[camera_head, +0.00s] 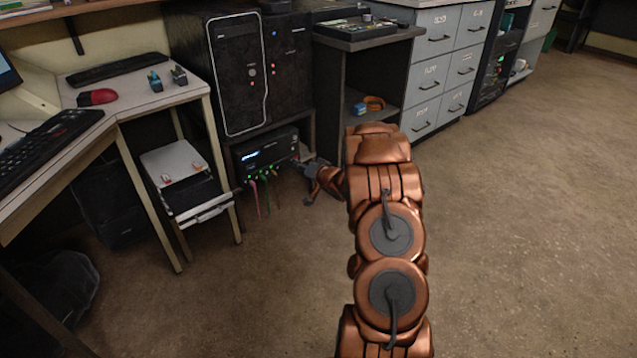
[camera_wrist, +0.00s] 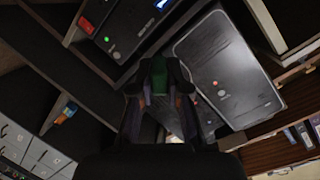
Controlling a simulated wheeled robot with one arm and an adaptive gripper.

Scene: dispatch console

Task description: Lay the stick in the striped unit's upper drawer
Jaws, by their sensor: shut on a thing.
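My gripper (camera_head: 311,180) is low in front of the black device with a lit display (camera_head: 266,156). In the wrist view its dark fingers (camera_wrist: 159,84) are shut on a small green piece (camera_wrist: 157,72), which seems to be the stick. The fingers hide most of it, and in the head view it cannot be made out. A small white-topped unit (camera_head: 176,162) stands under the desk, left of my gripper, with a handle (camera_head: 205,209) on its front. I cannot tell whether this is the striped unit; no stripes show clearly.
A black computer tower (camera_head: 240,75) stands above the device; coloured cables (camera_head: 266,190) hang from the device's front. A dark open shelf (camera_head: 345,85) holding an orange item (camera_head: 374,103) is to the right. Grey drawers (camera_head: 440,72) stand further right. The floor (camera_head: 530,200) is clear there.

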